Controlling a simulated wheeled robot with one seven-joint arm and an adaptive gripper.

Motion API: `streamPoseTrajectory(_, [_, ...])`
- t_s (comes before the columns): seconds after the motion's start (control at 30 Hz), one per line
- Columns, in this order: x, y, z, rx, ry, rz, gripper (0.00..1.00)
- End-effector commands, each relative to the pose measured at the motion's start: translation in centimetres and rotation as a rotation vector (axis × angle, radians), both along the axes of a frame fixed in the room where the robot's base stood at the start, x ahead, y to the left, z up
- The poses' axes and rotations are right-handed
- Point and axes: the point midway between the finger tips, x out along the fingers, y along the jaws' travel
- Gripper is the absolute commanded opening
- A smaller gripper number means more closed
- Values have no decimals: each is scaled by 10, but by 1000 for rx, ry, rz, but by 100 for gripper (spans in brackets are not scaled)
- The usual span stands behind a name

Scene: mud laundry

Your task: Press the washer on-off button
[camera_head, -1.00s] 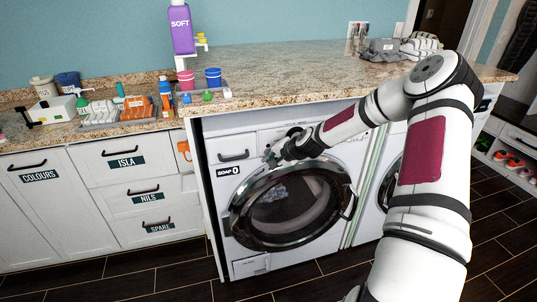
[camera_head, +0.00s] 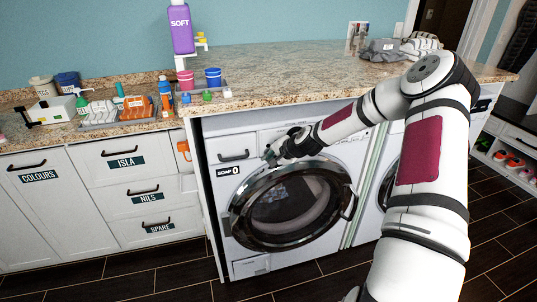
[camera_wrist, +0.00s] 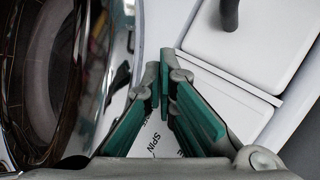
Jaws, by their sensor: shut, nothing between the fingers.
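The white front-loading washer (camera_head: 355,158) stands under the counter, with its round chrome-rimmed door (camera_head: 290,205) shut. My gripper (camera_head: 270,157) is at the upper left of the door, close to the control panel and right of the detergent drawer (camera_head: 234,154). In the wrist view my gripper (camera_wrist: 163,88) is shut and empty, its green-padded fingers angled together over the white panel (camera_wrist: 235,105). The printed word "SPIN" shows between the finger links. The on-off button cannot be made out; my fingers and wrist cover part of the panel. Contact with the panel cannot be told.
The granite counter (camera_head: 300,75) overhangs the washer. The chrome door rim (camera_wrist: 115,80) lies close left of my fingers, and a dark drawer handle (camera_wrist: 229,14) stands out above right. A second machine (camera_head: 388,180) is to the right. The tiled floor in front is clear.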

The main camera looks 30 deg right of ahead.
Motion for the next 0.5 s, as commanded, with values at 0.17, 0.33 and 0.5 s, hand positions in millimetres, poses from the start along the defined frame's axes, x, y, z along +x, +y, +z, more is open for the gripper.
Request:
streamPoseTrajectory(0.17, [1, 0, 0, 0, 0, 0, 0])
streamPoseTrajectory(0.33, [0, 0, 0, 0, 0, 0, 0])
streamPoseTrajectory(0.5, [-7, 2, 1, 1, 1, 0, 0])
